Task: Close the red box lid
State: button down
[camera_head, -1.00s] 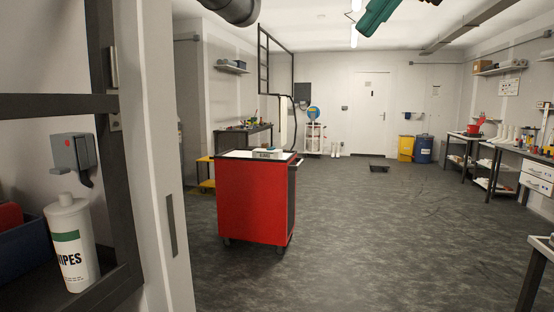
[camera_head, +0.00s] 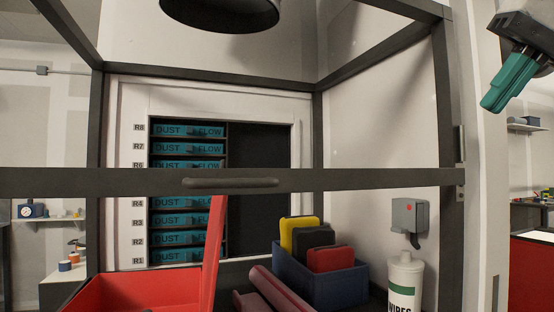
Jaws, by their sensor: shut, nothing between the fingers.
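The red box (camera_head: 105,290) stands at the bottom left of the head view, inside the framed extraction bench, and its lower part is cut off by the picture edge. Its red lid (camera_head: 212,255) stands open, nearly upright on the box's right side, seen almost edge-on. My gripper (camera_head: 493,104), with teal and black parts, hangs at the upper right, outside the bench frame. It is shut and empty, far from the box and lid.
A dark sash bar with a handle (camera_head: 230,183) crosses in front of the bench. Right of the lid are dark red rolls (camera_head: 272,290), a blue bin (camera_head: 320,283) with coloured items, and a wipes bottle (camera_head: 404,280). Labelled dust-flow slots (camera_head: 187,205) fill the back.

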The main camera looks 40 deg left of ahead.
aim_at(209, 278)
jog(key=u, duration=1.05)
jog(key=i, duration=1)
